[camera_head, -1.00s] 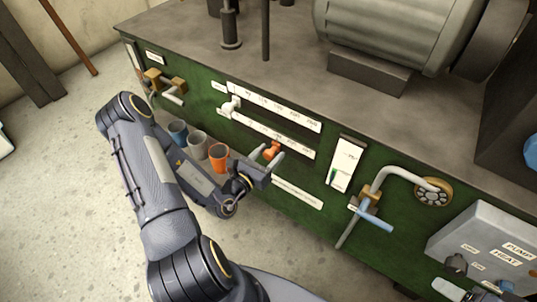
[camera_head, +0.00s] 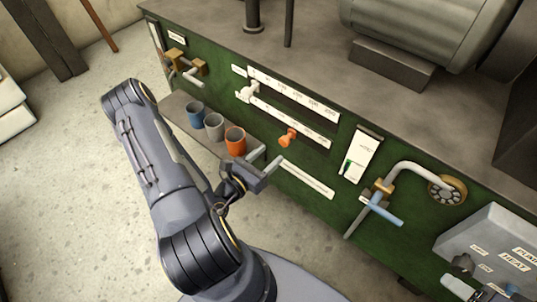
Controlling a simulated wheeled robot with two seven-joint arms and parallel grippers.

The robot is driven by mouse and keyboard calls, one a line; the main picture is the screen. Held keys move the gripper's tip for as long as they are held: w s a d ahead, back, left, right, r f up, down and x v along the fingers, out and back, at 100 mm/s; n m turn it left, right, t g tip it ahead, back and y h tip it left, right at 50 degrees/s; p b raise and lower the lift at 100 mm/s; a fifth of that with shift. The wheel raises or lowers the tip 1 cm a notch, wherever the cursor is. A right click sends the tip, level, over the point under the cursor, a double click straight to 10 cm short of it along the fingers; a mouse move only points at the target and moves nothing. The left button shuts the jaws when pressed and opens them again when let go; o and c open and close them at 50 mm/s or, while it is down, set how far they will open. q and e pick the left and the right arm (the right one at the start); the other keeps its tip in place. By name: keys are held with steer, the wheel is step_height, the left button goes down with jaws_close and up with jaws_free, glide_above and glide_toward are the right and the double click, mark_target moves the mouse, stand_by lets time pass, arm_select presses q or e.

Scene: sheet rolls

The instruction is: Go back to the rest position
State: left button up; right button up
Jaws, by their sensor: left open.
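My left arm comes in from the lower left, and its gripper (camera_head: 267,161) is open and empty. The gripper is in front of the green machine panel (camera_head: 320,165), below the orange slider knob (camera_head: 288,137) and just right of the orange cup (camera_head: 236,141). It is apart from the knob; whether it touches the panel I cannot tell. My right gripper is not in view.
A blue cup (camera_head: 196,114), a grey cup (camera_head: 214,126) and the orange cup stand on a ledge (camera_head: 174,108) beside my arm. A bent pipe with a blue-handled valve (camera_head: 383,210) sticks out at the right. Open floor (camera_head: 70,190) lies to the left.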

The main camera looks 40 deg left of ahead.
arm_select(q)
steer(key=s+d+r+m+g+h, duration=0.4)
steer(key=d+r+m+g+h, duration=0.5)
steer(key=d+r+m+h, duration=0.7)
steer(key=s+a+m+g+y, duration=0.1)
steer(key=s+m+g+y, duration=0.9)
steer(key=m, duration=0.5)
steer(key=a+r+m+t+y+p, duration=0.1)
steer(key=a+r+m+t+y, duration=0.3)
steer(key=a+t, duration=0.3)
step_height(320, 180, up, 23)
steer(key=p, duration=2.3)
steer(key=shift+s+d, duration=0.2)
steer(key=shift+d, duration=0.1)
